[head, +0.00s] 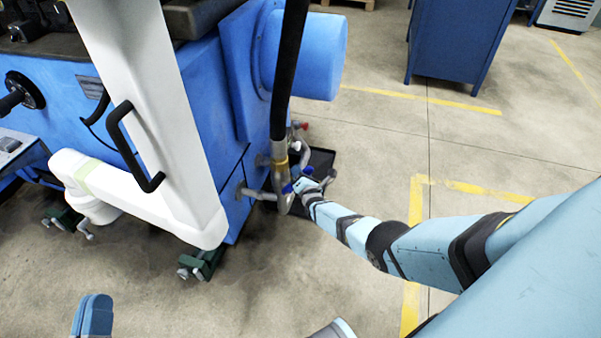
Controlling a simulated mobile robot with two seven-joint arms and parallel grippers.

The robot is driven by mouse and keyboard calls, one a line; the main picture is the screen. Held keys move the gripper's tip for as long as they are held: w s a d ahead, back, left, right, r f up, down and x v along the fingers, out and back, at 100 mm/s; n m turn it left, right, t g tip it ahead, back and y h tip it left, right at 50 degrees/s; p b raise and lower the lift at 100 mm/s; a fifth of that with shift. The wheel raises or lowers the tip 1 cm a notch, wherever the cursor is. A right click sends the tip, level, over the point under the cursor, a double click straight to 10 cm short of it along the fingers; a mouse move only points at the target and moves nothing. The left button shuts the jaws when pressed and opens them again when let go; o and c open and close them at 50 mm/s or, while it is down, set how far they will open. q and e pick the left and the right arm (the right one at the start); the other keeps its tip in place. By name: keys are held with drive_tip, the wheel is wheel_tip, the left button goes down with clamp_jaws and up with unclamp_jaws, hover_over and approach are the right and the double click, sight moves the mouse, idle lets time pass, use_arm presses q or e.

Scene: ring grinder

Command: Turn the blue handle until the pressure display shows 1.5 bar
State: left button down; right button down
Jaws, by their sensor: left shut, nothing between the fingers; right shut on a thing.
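The blue handle (287,189) sits on the metal pipe fitting low at the machine's right corner. Only small blue parts of it show, because my gripper covers the rest. My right gripper (300,185) reaches in from the right and is shut on the handle. What appears to be my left gripper (92,314) shows at the bottom left edge, shut and empty, well away from the handle. I can make out no pressure display with a readable value.
The blue machine (205,95) fills the upper left. A white arm-like housing with a black grip (130,145) stands in front of it. A black hose (289,65) drops to the fitting. A dark tray (318,165) lies behind it. Open floor lies to the right, before a blue cabinet (455,40).

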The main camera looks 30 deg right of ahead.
use_arm(q)
drive_tip(key=shift+w+a+f, duration=0.1)
drive_tip(key=shift+a+f, duration=0.1)
drive_tip(key=shift+a, duration=0.05)
use_arm(e)
drive_tip(key=shift+a+r, duration=0.15)
drive_tip(key=shift+a, duration=0.05)
drive_tip(key=c, duration=0.7)
unclamp_jaws()
use_arm(q)
drive_tip(key=shift+r, duration=0.1)
use_arm(e)
drive_tip(key=shift+s, duration=0.1)
use_arm(q)
drive_tip(key=s+a+f+g+y+p, duration=0.1)
drive_tip(key=a+f+g+y+p, duration=0.1)
drive_tip(key=f, duration=0.4)
drive_tip(key=s+a+f+g+y+p, duration=0.1)
drive_tip(key=a+f+g+y+p, duration=0.1)
drive_tip(key=a+f+g+p, duration=0.1)
wheel_tip(320, 180, down, 3)
drive_tip(key=shift+s+g+y+p, duration=0.15)
drive_tip(key=shift+g+y+p, duration=0.35)
drive_tip(key=shift+p, duration=0.65)
use_arm(e)
drive_tip(key=v, duration=1.3)
drive_tip(key=shift+s, duration=0.25)
